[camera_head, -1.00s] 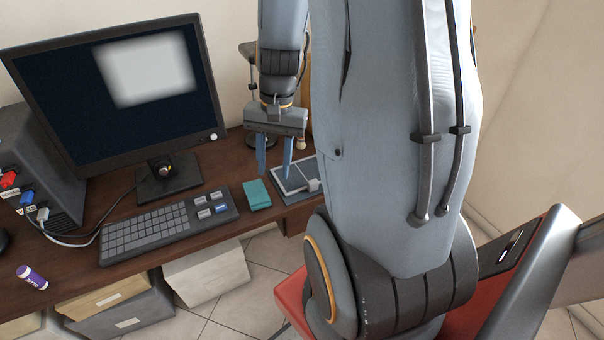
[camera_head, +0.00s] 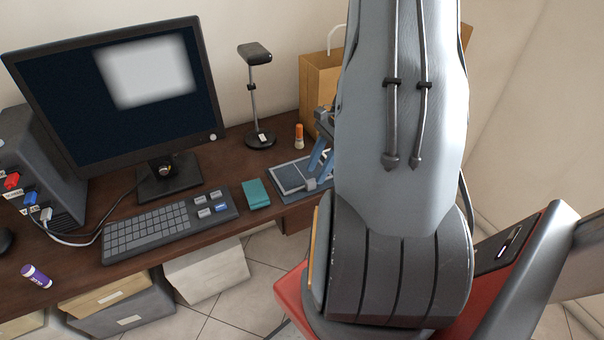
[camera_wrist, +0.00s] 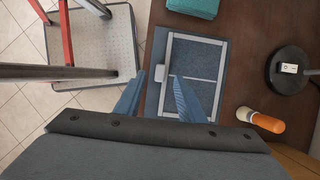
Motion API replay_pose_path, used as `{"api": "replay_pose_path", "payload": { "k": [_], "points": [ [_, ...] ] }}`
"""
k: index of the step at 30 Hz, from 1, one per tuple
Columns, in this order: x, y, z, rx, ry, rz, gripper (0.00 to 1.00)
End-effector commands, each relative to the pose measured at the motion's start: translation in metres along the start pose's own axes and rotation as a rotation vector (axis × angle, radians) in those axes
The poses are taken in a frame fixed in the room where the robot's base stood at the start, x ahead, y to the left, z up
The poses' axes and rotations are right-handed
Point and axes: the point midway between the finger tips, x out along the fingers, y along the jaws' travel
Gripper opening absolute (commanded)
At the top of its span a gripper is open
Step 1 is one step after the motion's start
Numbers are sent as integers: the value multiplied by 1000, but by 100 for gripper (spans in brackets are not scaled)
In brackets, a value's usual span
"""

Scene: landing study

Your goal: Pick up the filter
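The flat panel with a pale frame and dark blue-grey mesh, which looks like the filter (camera_wrist: 200,57), lies on a dark grey base (camera_wrist: 228,88) on the desk. A small pale tab (camera_wrist: 159,73) sticks out from its left side in the wrist view. In the head view the filter (camera_head: 289,177) is near the desk's right front, partly hidden by my arm. My gripper (camera_wrist: 159,77) is open and empty, its blue fingers pointing down on either side of the tab in the wrist view. I cannot tell how high they are. My gripper (camera_head: 323,158) is partly hidden in the head view.
A teal block (camera_head: 256,194) lies beside the filter. An orange-capped bottle (camera_head: 299,137), a lamp (camera_head: 259,138) and a paper bag (camera_head: 318,82) stand behind. A keyboard (camera_head: 160,230) and monitor (camera_head: 115,95) are to the left.

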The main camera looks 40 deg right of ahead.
Motion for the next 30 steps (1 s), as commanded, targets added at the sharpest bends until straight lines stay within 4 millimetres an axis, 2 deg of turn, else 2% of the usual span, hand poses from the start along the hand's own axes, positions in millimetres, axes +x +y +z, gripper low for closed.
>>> {"api": "replay_pose_path", "payload": {
  "k": [7, 17, 24, 30],
  "points": [
    [30, 0, 1, -1, -1, 2, 36],
    [36, 0, 0, -2, 1, 0, 36],
    [36, 0, 0, -2, 1, 0, 0],
    [36, 0, 0, -2, 1, 0, 0]
  ]
}}
